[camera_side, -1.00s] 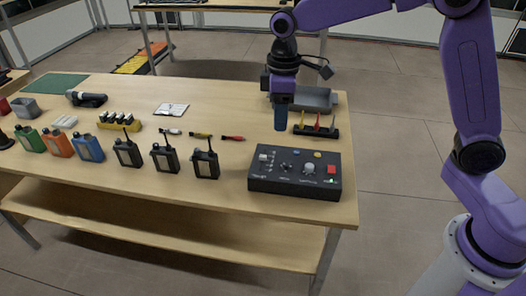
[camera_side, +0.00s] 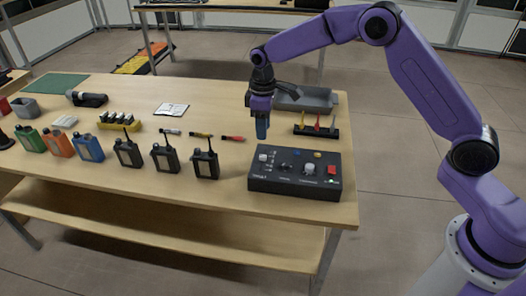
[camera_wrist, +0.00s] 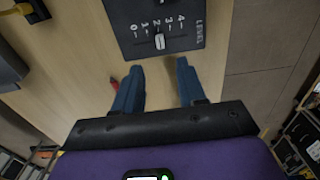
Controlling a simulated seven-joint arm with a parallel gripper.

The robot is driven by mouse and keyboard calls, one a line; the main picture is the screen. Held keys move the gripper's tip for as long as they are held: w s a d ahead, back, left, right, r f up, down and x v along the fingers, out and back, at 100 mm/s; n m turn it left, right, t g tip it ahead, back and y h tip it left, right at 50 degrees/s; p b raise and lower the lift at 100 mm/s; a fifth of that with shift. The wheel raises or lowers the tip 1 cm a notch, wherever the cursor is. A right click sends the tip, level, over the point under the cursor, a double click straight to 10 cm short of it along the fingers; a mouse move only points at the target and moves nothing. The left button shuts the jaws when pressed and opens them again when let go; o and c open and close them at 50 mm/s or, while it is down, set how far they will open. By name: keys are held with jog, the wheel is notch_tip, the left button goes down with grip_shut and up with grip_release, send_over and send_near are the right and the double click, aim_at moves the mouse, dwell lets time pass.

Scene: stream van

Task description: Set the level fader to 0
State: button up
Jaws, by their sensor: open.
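The level fader (camera_wrist: 159,41) is a small pale knob on a black control box (camera_wrist: 185,45). In the wrist view it stands by the 2 on a scale from 0 at left to 4 at right, beside the word LEVEL. In the side view the fader (camera_side: 263,157) is near the box's left end. My gripper (camera_side: 262,136) hangs above the table, just behind that end of the box. In the wrist view its two blue fingers (camera_wrist: 158,72) are apart and empty, with the fader ahead of the gap between them. It touches nothing that I can see.
The control box (camera_side: 293,186) also carries other knobs and a red button (camera_side: 332,169). A rack with coloured tools (camera_side: 317,132) and a grey tray (camera_side: 305,99) stand behind it. Several radios and a red-and-black marker (camera_side: 233,138) are to the left.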

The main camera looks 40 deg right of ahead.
aim_at(263, 156)
notch_tip(263, 156, down, 10)
jog(key=shift+r, duration=0.25)
grip_shut()
